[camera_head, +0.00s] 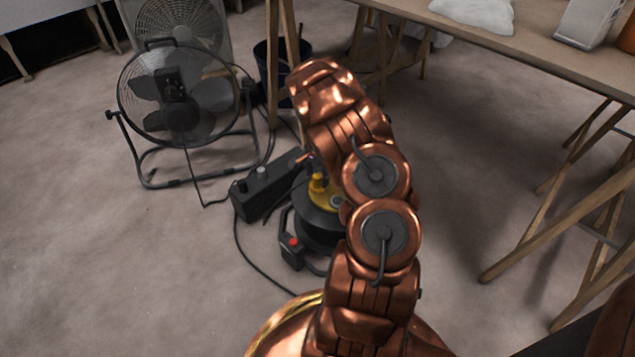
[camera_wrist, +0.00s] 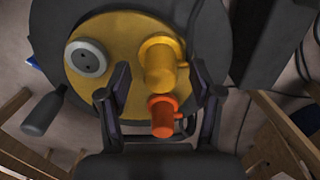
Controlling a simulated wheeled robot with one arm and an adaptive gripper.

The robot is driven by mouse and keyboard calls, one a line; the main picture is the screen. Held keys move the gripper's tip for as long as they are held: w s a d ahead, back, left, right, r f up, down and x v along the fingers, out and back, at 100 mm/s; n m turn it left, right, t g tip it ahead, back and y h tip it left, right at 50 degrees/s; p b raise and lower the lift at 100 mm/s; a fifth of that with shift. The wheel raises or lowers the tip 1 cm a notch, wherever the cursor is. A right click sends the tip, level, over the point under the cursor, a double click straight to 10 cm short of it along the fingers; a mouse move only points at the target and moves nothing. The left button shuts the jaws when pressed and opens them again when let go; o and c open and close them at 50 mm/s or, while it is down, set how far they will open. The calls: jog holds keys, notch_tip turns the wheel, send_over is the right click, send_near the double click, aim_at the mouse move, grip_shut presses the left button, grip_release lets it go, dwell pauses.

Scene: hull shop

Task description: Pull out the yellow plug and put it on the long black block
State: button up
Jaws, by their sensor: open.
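The yellow plug (camera_wrist: 158,62) stands in the yellow face (camera_wrist: 112,28) of a black cable reel (camera_head: 318,228). It also shows in the head view (camera_head: 318,183), partly behind my arm. My gripper (camera_wrist: 160,76) is open, with one finger on each side of the yellow plug in the wrist view. I cannot tell whether the fingers touch it. An orange plug (camera_wrist: 163,117) sits just below the yellow one, also between the fingers. The long black block (camera_head: 262,192) lies on the floor left of the reel. My arm hides the gripper in the head view.
A grey round socket (camera_wrist: 87,58) is on the reel face. A floor fan (camera_head: 175,98) stands behind the block, with loose cables (camera_head: 248,255) around. A dark bucket (camera_head: 268,62) and wooden trestle legs (camera_head: 520,230) stand beyond. Floor at the left is clear.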

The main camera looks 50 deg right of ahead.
aim_at(317, 176)
jog(key=shift+f, duration=0.9)
dwell(0.8)
jog(key=shift+c, duration=0.3)
grip_shut()
jog(key=shift+r, duration=0.15)
jog(key=shift+r+p, duration=1.2)
jog(key=shift+r, duration=1.7)
